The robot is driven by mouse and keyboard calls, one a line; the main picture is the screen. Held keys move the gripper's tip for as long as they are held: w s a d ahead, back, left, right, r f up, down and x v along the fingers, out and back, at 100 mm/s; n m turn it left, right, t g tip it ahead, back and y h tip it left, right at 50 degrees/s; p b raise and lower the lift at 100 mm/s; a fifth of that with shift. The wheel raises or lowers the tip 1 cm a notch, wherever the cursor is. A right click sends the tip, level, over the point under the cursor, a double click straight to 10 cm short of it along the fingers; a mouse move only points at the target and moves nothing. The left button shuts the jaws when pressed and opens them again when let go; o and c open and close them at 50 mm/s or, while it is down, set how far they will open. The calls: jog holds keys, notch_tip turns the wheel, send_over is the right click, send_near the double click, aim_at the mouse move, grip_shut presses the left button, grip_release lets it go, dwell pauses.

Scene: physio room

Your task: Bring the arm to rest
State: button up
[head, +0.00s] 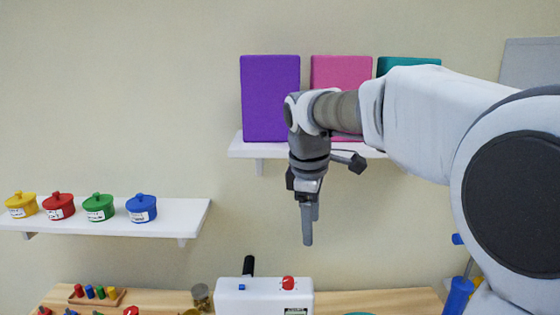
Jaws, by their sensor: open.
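My gripper (309,222) hangs pointing down in the middle of the head view, at the end of my arm, which comes in from the right. It is open, with nothing seen between its fingers, which overlap from this side. It is in the air, above the white box in the picture and apart from it. My arm covers part of the upper shelf and the pink block on it.
The upper shelf (243,148) bears purple (270,98), pink (341,72) and teal (408,63) blocks. The left shelf (120,228) bears several coloured lidded pots. On the wooden table (160,298) stand a white box (264,298), a peg rack (97,297) and a jar (201,297).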

jog(key=s+d+f+m+t, duration=0.1)
jog(key=s+d+m, duration=0.1)
jog(key=s+m, duration=0.3)
jog(key=s+d+f+m+t, duration=0.1)
jog(key=s+d+m, duration=0.2)
jog(key=s, duration=0.7)
jog(key=s+d+f+m+t+y, duration=0.1)
jog(key=s+d+f+m, duration=0.1)
jog(key=s+m, duration=0.4)
jog(key=shift+s+d+m+t, duration=0.3)
jog(key=shift+s+d, duration=0.15)
jog(key=shift+s, duration=0.35)
